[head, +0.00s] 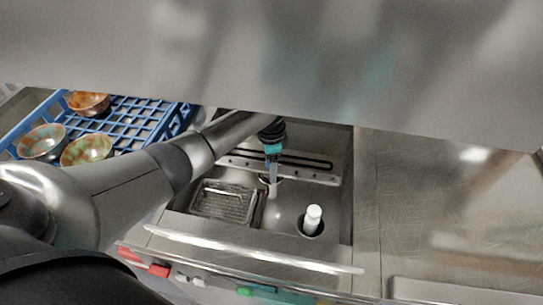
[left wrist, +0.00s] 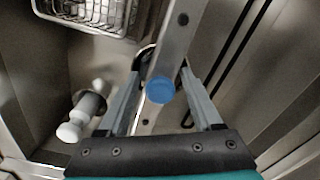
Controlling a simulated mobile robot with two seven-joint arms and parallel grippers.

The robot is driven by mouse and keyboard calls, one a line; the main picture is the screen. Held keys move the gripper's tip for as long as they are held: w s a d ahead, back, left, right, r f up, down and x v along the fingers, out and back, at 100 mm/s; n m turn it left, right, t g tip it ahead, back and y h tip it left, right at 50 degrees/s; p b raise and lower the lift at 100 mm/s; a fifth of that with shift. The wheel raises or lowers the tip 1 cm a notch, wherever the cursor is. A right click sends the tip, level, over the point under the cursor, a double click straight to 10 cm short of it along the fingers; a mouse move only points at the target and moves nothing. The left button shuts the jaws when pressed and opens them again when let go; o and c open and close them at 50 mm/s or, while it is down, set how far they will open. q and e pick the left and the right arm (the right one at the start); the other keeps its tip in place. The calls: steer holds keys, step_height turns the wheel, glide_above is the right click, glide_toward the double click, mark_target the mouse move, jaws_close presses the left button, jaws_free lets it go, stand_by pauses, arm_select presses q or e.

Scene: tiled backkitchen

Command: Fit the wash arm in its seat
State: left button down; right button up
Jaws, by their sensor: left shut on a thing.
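The wash arm is a long flat metal bar with holes (head: 312,176), lying left to right inside the open steel tub. In the left wrist view its bar (left wrist: 178,40) runs between my fingers, with a round blue cap (left wrist: 160,90) at its middle. My left gripper (head: 272,178) reaches down into the tub; in the left wrist view its fingers (left wrist: 163,80) are either side of the bar, shut on it. A dark round ring (left wrist: 145,56) shows partly below the bar; I cannot tell whether the bar touches it. My right gripper is not in view.
A wire-mesh tray (head: 225,204) lies at the tub's left. A white cylinder (head: 313,218) stands in a round hole at the front right. A blue rack (head: 125,122) with bowls is at the left. The steel counter (head: 430,210) at right is clear.

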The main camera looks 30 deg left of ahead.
arm_select(q)
jaws_free()
steer(key=shift+f, duration=0.1)
step_height(320, 180, up, 15)
steer(key=p, duration=0.3)
steer(key=shift+r, duration=0.2)
stand_by(0.4)
